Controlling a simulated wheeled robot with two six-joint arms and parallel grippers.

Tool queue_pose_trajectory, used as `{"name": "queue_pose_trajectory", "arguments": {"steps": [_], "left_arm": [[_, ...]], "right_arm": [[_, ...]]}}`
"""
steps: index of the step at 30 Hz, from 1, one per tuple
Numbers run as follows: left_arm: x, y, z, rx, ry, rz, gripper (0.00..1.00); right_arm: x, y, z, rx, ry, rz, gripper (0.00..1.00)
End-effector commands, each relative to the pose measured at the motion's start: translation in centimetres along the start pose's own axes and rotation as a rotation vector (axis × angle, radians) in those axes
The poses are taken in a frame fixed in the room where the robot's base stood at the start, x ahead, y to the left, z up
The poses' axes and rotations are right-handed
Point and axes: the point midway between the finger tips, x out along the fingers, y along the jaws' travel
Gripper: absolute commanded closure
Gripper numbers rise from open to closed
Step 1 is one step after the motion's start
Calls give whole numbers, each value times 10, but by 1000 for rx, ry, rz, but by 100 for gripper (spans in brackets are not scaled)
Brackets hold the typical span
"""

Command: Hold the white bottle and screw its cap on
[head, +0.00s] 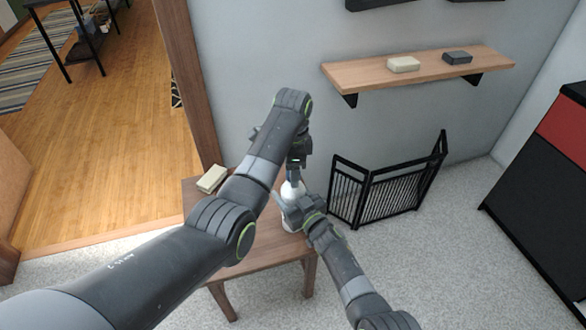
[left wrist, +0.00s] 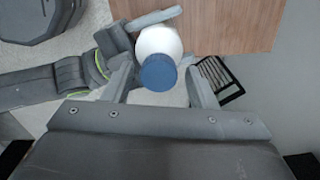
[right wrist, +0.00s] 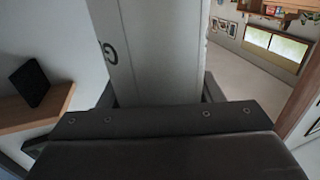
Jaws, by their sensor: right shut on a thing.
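The white bottle (head: 289,190) stands upright on the small wooden table (head: 262,256), partly hidden by my arms. My right gripper (head: 297,207) is shut on it from the side. In the left wrist view the white bottle (left wrist: 160,40) carries a blue cap (left wrist: 158,74) on the end facing the camera; how far it is screwed on cannot be told. My left gripper (left wrist: 161,80) is above the bottle, open, with one finger on each side of the cap and gaps between. In the right wrist view a pale surface with a dark mark, apparently the bottle (right wrist: 155,55), fills the space between the fingers.
A cream block (head: 211,179) lies on the table's left side. A wall shelf (head: 425,70) holds a cream block (head: 403,65) and a dark block (head: 457,57). A black folding gate (head: 390,190) stands on the carpet right of the table.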

Motion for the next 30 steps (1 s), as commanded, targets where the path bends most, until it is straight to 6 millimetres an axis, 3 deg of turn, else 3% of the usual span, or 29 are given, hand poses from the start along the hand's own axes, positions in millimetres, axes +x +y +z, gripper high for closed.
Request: {"name": "queue_pose_trajectory", "arguments": {"steps": [11,22,30], "left_arm": [[-4,0,0,-1,0,0,42],[-61,-1,0,-2,0,-1,42],[-75,0,0,-2,0,1,42]], "right_arm": [[0,0,0,0,-1,0,100],[0,0,0,0,-1,0,100],[0,0,0,0,-1,0,100]]}}
